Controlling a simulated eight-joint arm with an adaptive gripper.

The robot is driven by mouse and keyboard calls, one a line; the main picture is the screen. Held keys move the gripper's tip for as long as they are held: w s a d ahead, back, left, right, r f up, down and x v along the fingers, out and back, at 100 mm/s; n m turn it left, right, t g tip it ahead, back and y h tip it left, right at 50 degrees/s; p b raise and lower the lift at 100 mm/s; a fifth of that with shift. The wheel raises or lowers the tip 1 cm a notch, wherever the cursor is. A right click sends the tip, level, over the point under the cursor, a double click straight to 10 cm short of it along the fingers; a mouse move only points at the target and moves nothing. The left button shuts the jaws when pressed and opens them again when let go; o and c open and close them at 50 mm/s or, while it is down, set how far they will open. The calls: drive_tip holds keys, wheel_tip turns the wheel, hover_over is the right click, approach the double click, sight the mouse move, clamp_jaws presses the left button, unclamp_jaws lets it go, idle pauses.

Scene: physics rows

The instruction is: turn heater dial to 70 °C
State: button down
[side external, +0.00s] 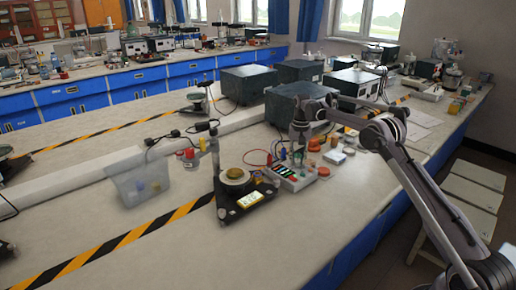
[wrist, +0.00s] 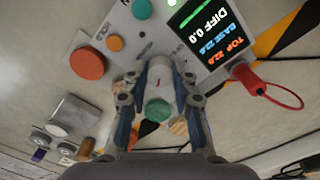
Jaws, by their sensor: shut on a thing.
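The heater control box (side external: 292,180) stands on the bench, with my gripper (side external: 298,140) pointing down over it. In the wrist view the box has a display (wrist: 205,30) with upside-down lettering that seems to read TOP 22.9, BASE 22.8 and DIFF 0.0. My gripper (wrist: 160,80) is shut around a pale dial (wrist: 161,72) at the panel's lower edge. A short red mark shows beside the right finger; the dial's setting cannot be read. A green round piece (wrist: 158,111) shows between the fingers, nearer the camera. The fingers hide much of the dial's sides.
An orange button (wrist: 114,43) and a larger red-orange round piece (wrist: 87,63) lie left of the dial. A red lead (wrist: 275,90) plugs in at right. A black stand (side external: 240,205) with a round plate is left of the box. Dark instrument cases (side external: 290,103) stand behind.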

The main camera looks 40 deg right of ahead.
sight(297, 160)
drive_tip(key=m, duration=0.6)
drive_tip(key=shift+m, duration=0.3)
idle(0.4)
drive_tip(key=c, duration=1.1)
unclamp_jaws()
drive_tip(key=shift+r, duration=0.1)
drive_tip(key=shift+r, duration=5.85)
